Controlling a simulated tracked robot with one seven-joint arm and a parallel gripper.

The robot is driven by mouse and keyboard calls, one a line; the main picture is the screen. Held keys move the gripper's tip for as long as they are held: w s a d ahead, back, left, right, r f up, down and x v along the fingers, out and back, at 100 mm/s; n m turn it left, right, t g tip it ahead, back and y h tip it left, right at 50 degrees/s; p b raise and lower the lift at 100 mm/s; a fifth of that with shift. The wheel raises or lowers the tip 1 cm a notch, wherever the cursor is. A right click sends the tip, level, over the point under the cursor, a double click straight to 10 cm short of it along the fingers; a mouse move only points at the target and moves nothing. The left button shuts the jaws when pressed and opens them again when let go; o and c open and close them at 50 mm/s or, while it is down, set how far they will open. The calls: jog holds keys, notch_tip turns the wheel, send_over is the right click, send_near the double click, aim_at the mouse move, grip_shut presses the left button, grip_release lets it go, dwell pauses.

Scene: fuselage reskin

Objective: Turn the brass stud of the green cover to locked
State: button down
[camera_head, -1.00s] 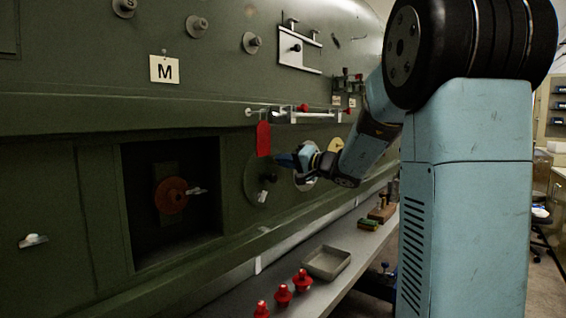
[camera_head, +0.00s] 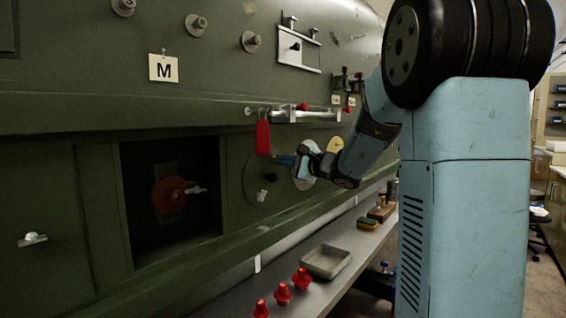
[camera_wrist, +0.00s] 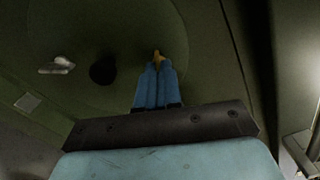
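The green cover (camera_head: 253,184) is a round disc on the dark green fuselage side. It fills much of the wrist view (camera_wrist: 110,25). The brass stud (camera_wrist: 156,55) shows as a small yellow tip between and just beyond my blue fingertips. My gripper (camera_wrist: 157,66) has its fingers close together, shut on the stud as far as I see; the fingers hide most of it. A dark round knob (camera_wrist: 103,70) and a pale wing-shaped piece (camera_wrist: 57,66) are on the cover.
A red tag (camera_head: 263,138) hangs just above my fingers, below a rail (camera_head: 300,116). The bench below holds a grey tray (camera_head: 326,262) and several red knobs (camera_head: 282,293).

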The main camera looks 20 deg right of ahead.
jog(key=shift+m, duration=1)
jog(key=c, duration=1.3)
grip_release()
jog(key=shift+s, duration=0.1)
jog(key=v, duration=1.3)
jog(key=shift+s+d, duration=0.25)
jog(key=shift+f, duration=0.15)
